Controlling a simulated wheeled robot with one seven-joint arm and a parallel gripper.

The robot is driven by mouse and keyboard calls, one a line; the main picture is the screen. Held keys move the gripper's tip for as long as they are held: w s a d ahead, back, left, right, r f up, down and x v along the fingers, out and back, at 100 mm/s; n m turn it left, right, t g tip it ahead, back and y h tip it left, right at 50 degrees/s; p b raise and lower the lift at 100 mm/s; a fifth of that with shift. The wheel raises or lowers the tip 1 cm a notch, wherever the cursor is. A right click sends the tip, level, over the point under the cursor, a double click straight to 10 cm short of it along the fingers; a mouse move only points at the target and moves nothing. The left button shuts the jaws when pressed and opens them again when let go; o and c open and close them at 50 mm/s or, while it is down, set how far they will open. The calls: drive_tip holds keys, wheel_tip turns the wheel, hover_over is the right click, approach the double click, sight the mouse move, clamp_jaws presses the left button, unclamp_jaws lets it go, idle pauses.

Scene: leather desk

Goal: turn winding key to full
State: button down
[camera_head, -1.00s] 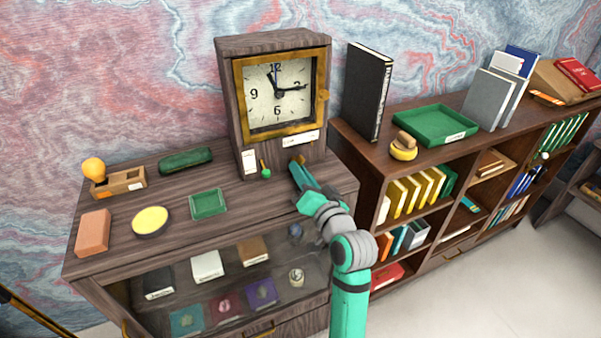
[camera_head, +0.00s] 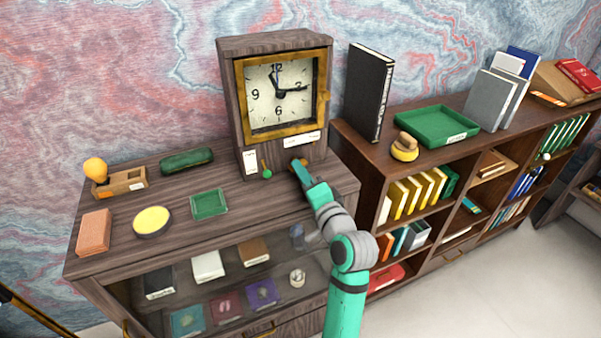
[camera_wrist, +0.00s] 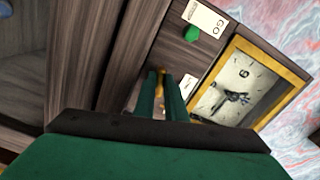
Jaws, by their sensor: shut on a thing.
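The wooden clock (camera_head: 237,110) stands on the cabinet with its brass-framed dial facing out. The brass winding key (camera_head: 298,164) is low on its front, to the right. In the wrist view the key (camera_wrist: 161,76) shows as a small golden piece between the fingertips. My gripper (camera_wrist: 160,82) is shut on it, and the fingers hide most of it. In the head view my gripper (camera_head: 303,169) reaches the key from the front right. A green knob (camera_head: 267,174) sits left of the key, beside a white label reading GO (camera_wrist: 205,18).
A green tray (camera_head: 209,204), a yellow round dish (camera_head: 151,221), an orange block (camera_head: 94,232), a dark green case (camera_head: 186,160) and a wooden holder (camera_head: 120,183) stand on the cabinet's left. A bookshelf (camera_head: 345,128) with a tall black book (camera_head: 368,92) is to the right.

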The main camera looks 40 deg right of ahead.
drive_tip(key=shift+d, duration=0.1)
drive_tip(key=c, duration=1.8)
unclamp_jaws()
drive_tip(key=shift+f, duration=0.1)
